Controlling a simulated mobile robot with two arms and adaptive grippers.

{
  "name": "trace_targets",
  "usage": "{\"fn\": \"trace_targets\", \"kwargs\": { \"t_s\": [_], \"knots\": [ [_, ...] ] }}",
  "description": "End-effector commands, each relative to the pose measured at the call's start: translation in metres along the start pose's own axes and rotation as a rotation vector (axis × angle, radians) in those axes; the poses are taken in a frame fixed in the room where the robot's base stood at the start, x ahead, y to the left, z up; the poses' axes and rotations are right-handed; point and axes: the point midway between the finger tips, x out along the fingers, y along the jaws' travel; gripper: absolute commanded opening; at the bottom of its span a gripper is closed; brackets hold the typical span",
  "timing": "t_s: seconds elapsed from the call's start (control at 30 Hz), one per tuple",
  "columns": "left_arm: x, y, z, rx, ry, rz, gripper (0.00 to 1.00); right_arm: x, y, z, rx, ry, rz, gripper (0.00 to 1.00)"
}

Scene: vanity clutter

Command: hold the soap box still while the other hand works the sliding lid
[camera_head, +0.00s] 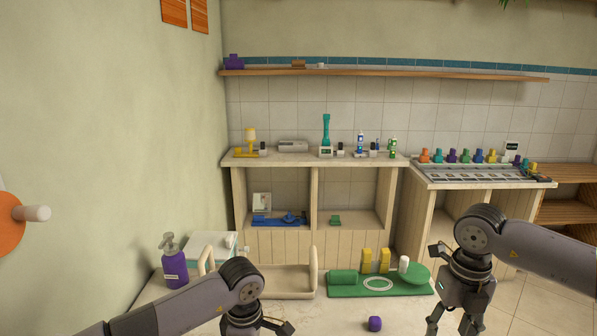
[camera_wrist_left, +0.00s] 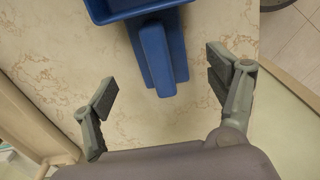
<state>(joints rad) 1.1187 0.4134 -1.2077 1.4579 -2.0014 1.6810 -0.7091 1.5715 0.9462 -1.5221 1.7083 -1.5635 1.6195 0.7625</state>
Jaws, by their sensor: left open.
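A blue object (camera_wrist_left: 157,50) with a tray-like part and a narrow bar lies on the pale marbled counter in the left wrist view. It may be the soap box, but I cannot tell; its top is cut off by the frame edge. My left gripper (camera_wrist_left: 160,93) is open, with its fingers either side of the bar's near end and touching nothing. In the head view only the top of my left gripper (camera_head: 240,322) shows at the bottom edge. My right gripper (camera_head: 452,324) hangs at the lower right, fingers apart and empty. No sliding lid is clearly visible.
A purple pump bottle (camera_head: 174,268) and a beige tray (camera_head: 285,281) stand at the left. A green board (camera_head: 345,290) with yellow blocks (camera_head: 375,261) lies behind a small purple piece (camera_head: 375,323). A cabinet (camera_head: 278,244) with shelves stands behind.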

Motion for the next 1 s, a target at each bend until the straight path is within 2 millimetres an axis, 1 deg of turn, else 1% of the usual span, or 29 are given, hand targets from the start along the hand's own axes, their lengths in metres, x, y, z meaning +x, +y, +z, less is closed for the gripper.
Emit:
{"fn": "trace_targets", "kwargs": {
  "t_s": [0.3, 0.73, 1.0],
  "knots": [
    [-0.012, 0.0, 0.0, 0.001, 0.0, 0.001, 0.8, -0.005, 0.0, 0.0, 0.0, 0.0, 0.0, 0.5],
    [-0.016, 0.0, 0.0, 0.0, 0.0, 0.001, 0.8, -0.007, 0.0, 0.0, 0.0, 0.0, 0.0, 0.5],
    [-0.047, 0.0, 0.0, 0.0, 0.0, 0.001, 0.8, -0.022, 0.0, 0.0, 0.0, 0.0, 0.0, 0.5]
  ]
}}
